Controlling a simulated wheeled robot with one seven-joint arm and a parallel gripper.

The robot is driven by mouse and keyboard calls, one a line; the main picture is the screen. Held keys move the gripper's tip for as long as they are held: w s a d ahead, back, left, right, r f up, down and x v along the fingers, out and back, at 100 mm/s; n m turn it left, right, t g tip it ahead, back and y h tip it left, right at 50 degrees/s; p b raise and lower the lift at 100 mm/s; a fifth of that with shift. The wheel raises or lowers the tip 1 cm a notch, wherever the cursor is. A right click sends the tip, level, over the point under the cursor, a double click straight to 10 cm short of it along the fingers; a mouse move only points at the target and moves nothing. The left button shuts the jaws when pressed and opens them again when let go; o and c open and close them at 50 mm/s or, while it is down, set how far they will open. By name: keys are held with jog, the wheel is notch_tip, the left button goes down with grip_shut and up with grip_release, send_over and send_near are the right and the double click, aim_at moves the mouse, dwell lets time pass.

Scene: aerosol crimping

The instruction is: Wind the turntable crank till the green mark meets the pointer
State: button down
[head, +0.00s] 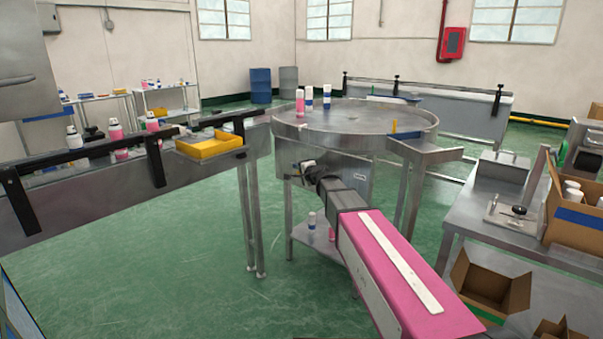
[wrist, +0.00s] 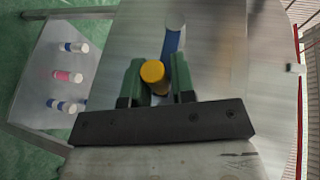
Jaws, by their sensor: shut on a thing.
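My gripper (wrist: 157,85) is shut on the yellow crank knob (wrist: 153,71), with one green finger on each side of it in the wrist view. In the head view my gripper (head: 309,176) is at the front of the metal housing under the turntable, and the knob there is hidden or too small to tell. A blue bar with a pale end (wrist: 172,40) lies just beyond the knob. The round steel turntable (head: 350,115) carries several bottles at its far left. A small yellow upright piece (head: 393,126) is at its right front edge; I cannot tell whether it is the pointer. I cannot make out the green mark.
A conveyor (head: 90,195) with a yellow tray (head: 210,146) runs in from the left. A steel bench (head: 480,225) with open cardboard boxes stands at the right. A low shelf (head: 300,235) with a few bottles sits under the turntable. The green floor at the front left is clear.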

jog(key=shift+r+h, duration=0.25)
jog(key=shift+h, duration=0.05)
dwell(0.5)
jog(key=shift+r+n+g+h, duration=0.3)
jog(key=shift+r+g+h, duration=0.15)
jog(key=shift+g, duration=0.15)
jog(key=shift+w+a+r+g+h, duration=0.2)
jog(key=shift+r+g+h, duration=0.25)
jog(key=shift+r+g, duration=0.3)
jog(key=shift+w+a+r+n+g+h, duration=0.2)
jog(key=shift+r+n+g+h, duration=0.05)
jog(key=shift+r+g+h, duration=0.2)
jog(key=shift+w+a+r+n+g+h, duration=0.15)
jog(key=shift+r+n+g+h, duration=0.1)
jog(key=shift+r+g+h, duration=0.15)
jog(key=n+g+h, duration=0.2)
jog(key=g+h, duration=0.5)
jog(key=h, duration=0.1)
send_near(296, 165)
jog(key=shift+w+d+f, duration=0.2)
jog(key=shift+w+f, duration=0.6)
jog(key=shift+f, duration=0.2)
jog(key=shift+h, duration=0.25)
